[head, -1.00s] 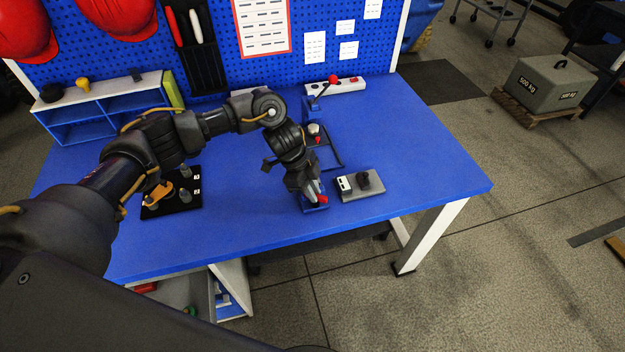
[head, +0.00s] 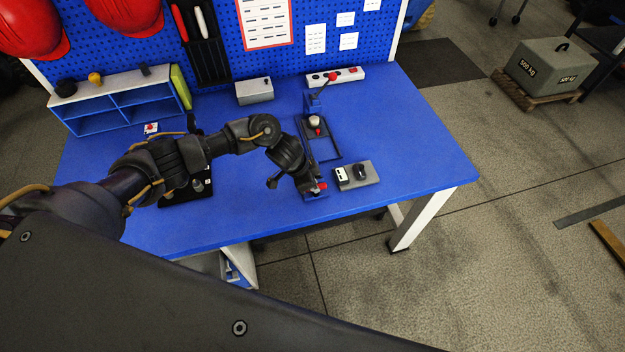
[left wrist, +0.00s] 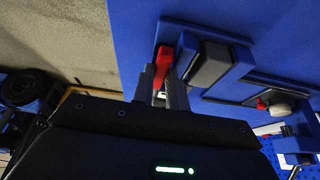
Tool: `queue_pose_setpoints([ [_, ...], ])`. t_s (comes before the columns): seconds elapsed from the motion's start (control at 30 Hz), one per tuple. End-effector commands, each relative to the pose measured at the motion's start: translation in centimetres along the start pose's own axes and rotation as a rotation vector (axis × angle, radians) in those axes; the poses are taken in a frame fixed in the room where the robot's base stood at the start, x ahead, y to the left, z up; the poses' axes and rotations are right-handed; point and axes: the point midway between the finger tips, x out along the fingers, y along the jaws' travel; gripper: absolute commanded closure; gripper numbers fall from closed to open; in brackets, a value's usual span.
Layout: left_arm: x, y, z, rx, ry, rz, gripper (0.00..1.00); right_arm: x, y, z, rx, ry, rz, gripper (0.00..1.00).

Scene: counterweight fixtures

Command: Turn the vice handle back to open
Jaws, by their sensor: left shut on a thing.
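The vice (head: 317,196) is a small blue fixture near the front edge of the blue workbench, partly hidden by my left gripper. In the left wrist view its blue body (left wrist: 243,62) and a dark grey jaw block (left wrist: 208,64) show. My left gripper (head: 313,188) reaches down over the vice. In the left wrist view, its fingers (left wrist: 164,84) are closed around the red handle (left wrist: 163,58). My right gripper is in neither view.
A grey plate with a black knob (head: 361,171) sits right of the vice. Behind the vice is a dark fixture with a red-tipped part and a pale knob (head: 314,121). A grey box (head: 255,91) and a switch strip (head: 346,75) stand farther back. The bench's right side is clear.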

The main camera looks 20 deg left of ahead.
Motion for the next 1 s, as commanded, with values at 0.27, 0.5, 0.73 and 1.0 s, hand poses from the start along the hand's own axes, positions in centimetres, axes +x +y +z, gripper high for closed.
queue_pose_setpoints([
  [0.27,0.14,0.12,0.28,-0.005,-0.006,0.000,1.00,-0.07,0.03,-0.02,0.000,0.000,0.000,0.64],
  [0.5,0.14,0.13,0.25,-0.004,-0.005,0.001,0.72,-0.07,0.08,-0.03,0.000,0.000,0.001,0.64],
  [0.73,0.05,-0.04,0.14,-0.005,-0.003,-0.003,0.64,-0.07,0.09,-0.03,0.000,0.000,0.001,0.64],
  [1.0,-0.09,-0.22,0.02,-0.007,0.000,-0.007,0.64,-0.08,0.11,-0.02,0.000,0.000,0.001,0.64],
])
